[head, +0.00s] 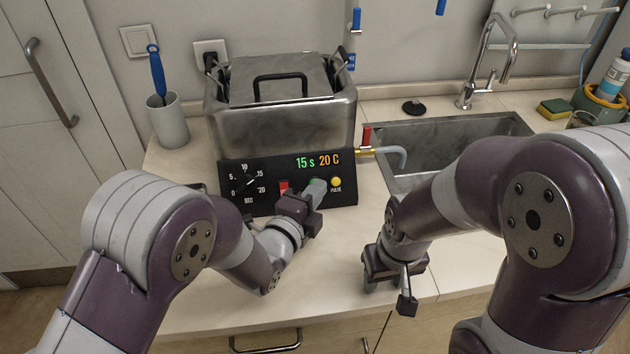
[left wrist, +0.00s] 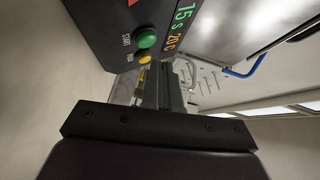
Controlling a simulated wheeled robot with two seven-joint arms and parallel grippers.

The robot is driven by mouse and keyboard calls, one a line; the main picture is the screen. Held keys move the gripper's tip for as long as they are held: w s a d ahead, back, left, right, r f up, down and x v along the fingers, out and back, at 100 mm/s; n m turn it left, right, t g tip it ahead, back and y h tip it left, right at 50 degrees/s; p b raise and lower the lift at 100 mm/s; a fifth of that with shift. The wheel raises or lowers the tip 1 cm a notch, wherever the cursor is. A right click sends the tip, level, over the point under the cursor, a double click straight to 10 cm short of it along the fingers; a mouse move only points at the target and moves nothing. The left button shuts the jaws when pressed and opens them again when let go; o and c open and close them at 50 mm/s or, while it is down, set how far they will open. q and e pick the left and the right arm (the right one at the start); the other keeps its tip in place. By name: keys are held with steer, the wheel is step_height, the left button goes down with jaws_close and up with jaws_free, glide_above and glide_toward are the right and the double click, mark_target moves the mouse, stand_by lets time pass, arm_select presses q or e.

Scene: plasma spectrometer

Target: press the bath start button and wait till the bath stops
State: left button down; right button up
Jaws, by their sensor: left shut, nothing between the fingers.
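The bath is a steel tank (head: 285,130) with a closed lid and a black front panel (head: 232,172). Its display (head: 317,161) reads 15 s in green and 20 C in orange. In the left wrist view the green button (left wrist: 146,38), marked START, stands out from the panel; in the head view my left gripper hides it. My left gripper (head: 317,188) is shut and empty, right at the panel's front; its closed fingers also show in the left wrist view (left wrist: 160,88). I cannot tell whether they touch the button. My right gripper (head: 388,292) appears open and empty, low over the counter's front.
A yellow button (head: 336,183), a red switch (head: 284,187) and a dial (head: 247,184) share the panel. A drain tap with a red handle (head: 366,137) sticks out to the right, beside the sink (head: 450,130). A cup (head: 168,121) with a blue-handled tool stands left.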

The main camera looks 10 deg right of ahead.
step_height(320, 180, up, 2)
steer(key=shift+r+p, duration=0.1)
steer(key=shift+p, duration=0.55)
arm_select(q)
steer(key=s+r, duration=0.2)
steer(key=s, duration=0.1)
steer(key=shift+r, duration=0.25)
arm_select(e)
steer(key=shift+w, duration=0.15)
arm_select(q)
steer(key=shift+a, duration=0.1)
arm_select(e)
steer(key=shift+r, duration=0.15)
